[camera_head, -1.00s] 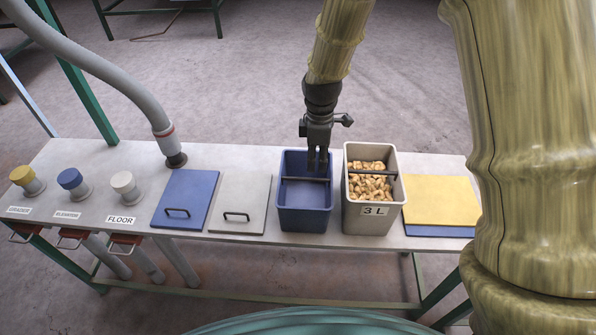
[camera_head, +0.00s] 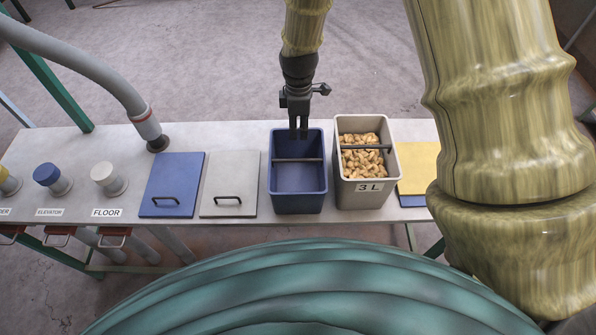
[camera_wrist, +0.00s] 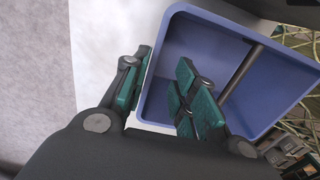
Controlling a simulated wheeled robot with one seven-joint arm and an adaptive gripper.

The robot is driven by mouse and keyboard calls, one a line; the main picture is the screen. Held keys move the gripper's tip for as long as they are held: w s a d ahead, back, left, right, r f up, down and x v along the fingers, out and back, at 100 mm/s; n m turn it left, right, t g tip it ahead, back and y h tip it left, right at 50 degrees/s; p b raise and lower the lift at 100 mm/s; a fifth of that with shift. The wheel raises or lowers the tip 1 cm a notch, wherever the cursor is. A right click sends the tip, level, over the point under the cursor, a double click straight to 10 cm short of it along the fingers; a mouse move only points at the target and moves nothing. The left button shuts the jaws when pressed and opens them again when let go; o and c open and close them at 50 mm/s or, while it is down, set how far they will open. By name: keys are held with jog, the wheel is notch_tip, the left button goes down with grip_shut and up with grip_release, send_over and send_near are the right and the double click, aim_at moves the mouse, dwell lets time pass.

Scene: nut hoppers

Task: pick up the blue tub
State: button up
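The blue tub (camera_head: 298,202) is empty, with a grey bar across its top, and stands upright on the bench. My gripper (camera_head: 299,132) points down at its far rim, behind the bar. In the wrist view the gripper (camera_wrist: 160,90) is open, with a clear gap between its green-padded fingers. One finger shows beside the outer edge of the blue tub (camera_wrist: 275,90) and the other shows over its inside. The bar lies beyond the fingers, not between them. I cannot tell how far the fingertips reach below the rim.
A grey tub (camera_head: 362,197) of nuts marked 3 L stands close on the right. A blue lid (camera_head: 172,180) and a grey lid (camera_head: 230,180) lie left on the bench. A yellow lid (camera_head: 418,165) lies at the right. A hose (camera_head: 85,65) comes down at the left.

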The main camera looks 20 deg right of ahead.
jog(key=f+p, duration=0.1)
jog(key=f, duration=0.1)
jog(key=w+f, duration=0.1)
jog(key=f, duration=0.1)
jog(key=w+f+p, duration=0.1)
jog(key=f, duration=0.2)
jog(key=shift+w+p, duration=0.1)
jog(key=shift+p, duration=0.25)
jog(key=shift+s+r, duration=0.15)
jog(key=shift+s, duration=0.2)
jog(key=shift+w, duration=0.2)
grip_shut()
jog(key=shift+s, duration=0.1)
